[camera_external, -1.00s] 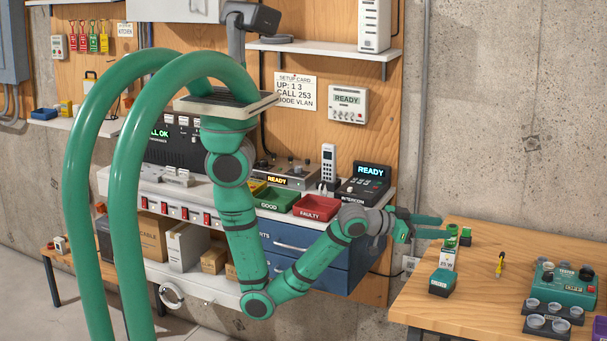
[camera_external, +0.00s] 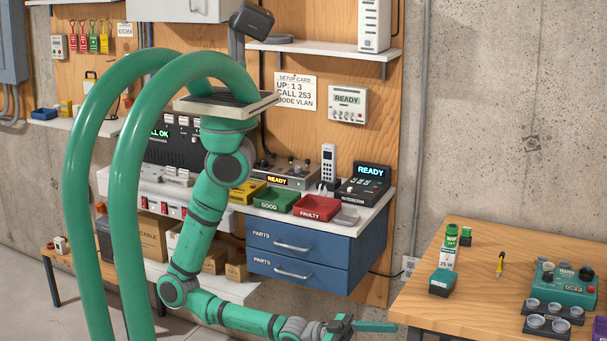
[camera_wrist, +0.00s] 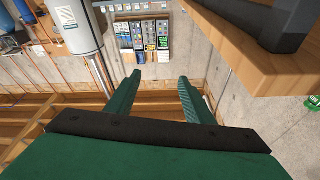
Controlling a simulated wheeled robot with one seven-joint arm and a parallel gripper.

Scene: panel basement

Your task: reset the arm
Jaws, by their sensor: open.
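My gripper (camera_external: 375,327) is low in the external view, in front of the blue drawers and left of the wooden table. Its fingers point right, toward the table's near left leg area. In the wrist view my gripper (camera_wrist: 160,88) shows two green fingers apart, with nothing between them. My arm hangs down from its mount and bends at the elbow at lower left.
The wooden table (camera_external: 430,303) is close on the right; a wooden edge (camera_wrist: 250,60) fills the wrist view's upper right. On the table stand a green-topped bottle (camera_external: 448,250) and a teal tester (camera_external: 565,285). Blue drawers (camera_external: 300,255) are behind.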

